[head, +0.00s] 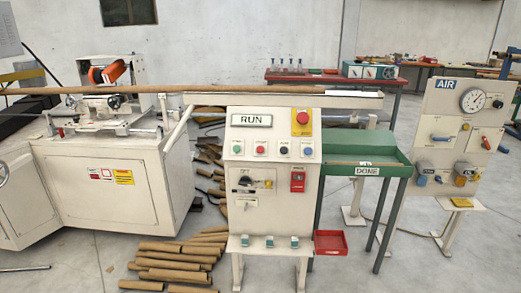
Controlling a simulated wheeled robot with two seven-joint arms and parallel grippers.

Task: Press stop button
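The control panel (270,205) is a cream cabinet face in the middle of the head view, with a sign (252,120) reading RUN. Below the sign is a row of small buttons: a green one (237,147), a red one (260,147), a black one (284,147) and a blue one (308,147). Their labels are too small to read, so I cannot tell by text which is stop. A larger red mushroom button (302,118) sits on a yellow plate at the upper right. Neither of my grippers is in view, and nothing covers the buttons.
The winder machine (110,180) stands left, with a long brown tube (220,88) running across above the panel. A green DONE table (367,150) stands right of the panel, before an AIR board (465,135). Cardboard tubes (170,265) lie on the floor. Space before the panel looks clear.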

